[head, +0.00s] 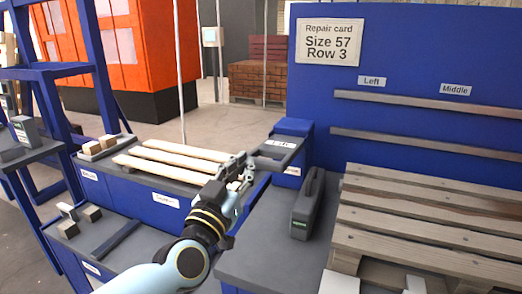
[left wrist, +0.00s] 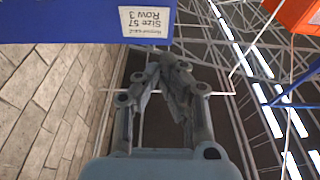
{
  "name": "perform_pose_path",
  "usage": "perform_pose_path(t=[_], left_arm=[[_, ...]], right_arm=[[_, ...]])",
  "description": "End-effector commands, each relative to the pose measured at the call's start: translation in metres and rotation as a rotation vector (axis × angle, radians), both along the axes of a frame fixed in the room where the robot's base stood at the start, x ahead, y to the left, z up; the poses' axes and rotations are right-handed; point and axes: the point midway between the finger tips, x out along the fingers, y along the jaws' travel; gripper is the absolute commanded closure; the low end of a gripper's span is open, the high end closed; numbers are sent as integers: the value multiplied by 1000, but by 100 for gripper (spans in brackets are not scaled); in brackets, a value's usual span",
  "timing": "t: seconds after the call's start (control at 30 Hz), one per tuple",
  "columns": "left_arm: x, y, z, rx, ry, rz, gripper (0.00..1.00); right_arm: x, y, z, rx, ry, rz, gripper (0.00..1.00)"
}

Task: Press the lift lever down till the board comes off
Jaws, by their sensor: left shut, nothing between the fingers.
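The wooden pallet (head: 430,225) with its grey-brown top boards lies at the right in the head view; its right part is cut off by the frame. I cannot make out a lift lever for certain. My left gripper (head: 243,165) is shut and empty, up and left of the pallet and apart from it, in front of the small blue stand with a grey top. In the left wrist view its fingers (left wrist: 172,62) meet at the tips with nothing between them. My right gripper does not show.
A dark grey upright tool (head: 308,205) stands on the grey bench left of the pallet. Pale boards (head: 165,165) lie on a blue cabinet at left. The repair card (head: 330,42), reading Size 57, Row 3, hangs on the blue panel (head: 430,110) with metal rails.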

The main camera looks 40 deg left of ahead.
Motion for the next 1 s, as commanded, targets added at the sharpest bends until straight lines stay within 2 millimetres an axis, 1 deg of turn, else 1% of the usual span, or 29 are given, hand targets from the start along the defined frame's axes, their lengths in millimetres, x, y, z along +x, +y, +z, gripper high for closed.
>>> perform_pose_path(t=[0.17,0.27,0.37,0.6,0.73,0.77,0.8,0.9,1.0], left_arm=[[3,1,1,0,-1,0,100],[10,2,4,0,-2,0,100],[25,6,8,1,-3,0,100],[75,18,20,2,-4,0,100],[99,24,26,1,-4,1,100],[96,23,12,0,1,1,100],[94,23,3,0,2,1,100],[93,22,-8,1,1,0,100],[92,22,-15,0,0,0,100]], right_arm=[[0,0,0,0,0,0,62],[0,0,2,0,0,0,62],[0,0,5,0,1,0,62],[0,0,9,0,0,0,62],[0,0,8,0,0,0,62],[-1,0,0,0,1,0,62],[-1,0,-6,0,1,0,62],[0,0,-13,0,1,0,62],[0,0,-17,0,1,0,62]])
